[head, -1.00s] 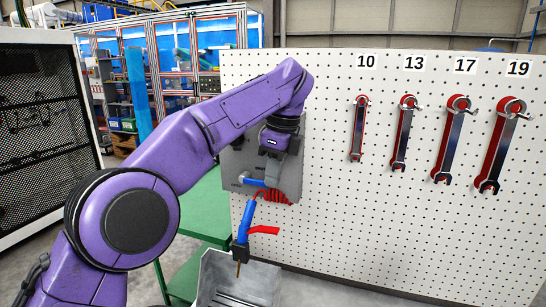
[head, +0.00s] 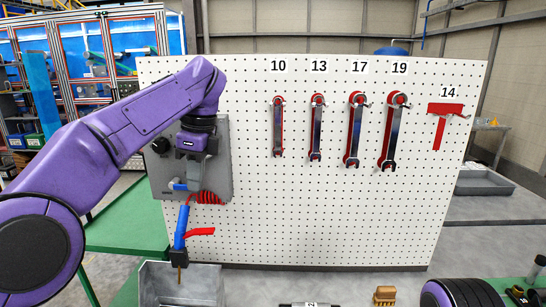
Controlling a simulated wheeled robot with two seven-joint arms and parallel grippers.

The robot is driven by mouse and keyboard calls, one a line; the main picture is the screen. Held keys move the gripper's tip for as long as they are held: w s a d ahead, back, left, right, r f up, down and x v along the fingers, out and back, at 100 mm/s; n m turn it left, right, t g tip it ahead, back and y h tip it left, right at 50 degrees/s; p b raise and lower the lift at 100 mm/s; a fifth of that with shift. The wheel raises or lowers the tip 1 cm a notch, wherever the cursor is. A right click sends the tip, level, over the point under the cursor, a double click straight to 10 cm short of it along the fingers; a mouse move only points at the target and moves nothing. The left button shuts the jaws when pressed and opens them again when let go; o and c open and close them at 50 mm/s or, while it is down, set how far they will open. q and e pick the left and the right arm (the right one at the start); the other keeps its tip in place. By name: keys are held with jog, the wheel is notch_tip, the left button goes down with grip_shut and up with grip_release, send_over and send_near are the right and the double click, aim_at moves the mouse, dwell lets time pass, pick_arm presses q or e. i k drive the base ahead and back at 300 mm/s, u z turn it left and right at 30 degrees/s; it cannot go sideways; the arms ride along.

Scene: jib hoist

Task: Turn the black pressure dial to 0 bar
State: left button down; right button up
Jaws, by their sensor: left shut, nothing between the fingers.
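The black dial (head: 160,145) is a small round knob on the left side of a grey panel (head: 218,150) fixed to the pegboard. Its scale and pointer are too small to read. My left gripper (head: 193,177) is in front of the panel, to the right of the dial and a little below it, pointing down. It is shut and empty, and appears apart from the dial. My left forearm passes above the dial and hides the panel's top. My right gripper does not show.
A blue fitting and red coiled hose (head: 206,198) are just below my left gripper. A blue air gun with a red lever (head: 199,232) hangs under them, over a grey bin (head: 205,272).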

aim_at(160, 146)
jog(key=k, duration=0.85)
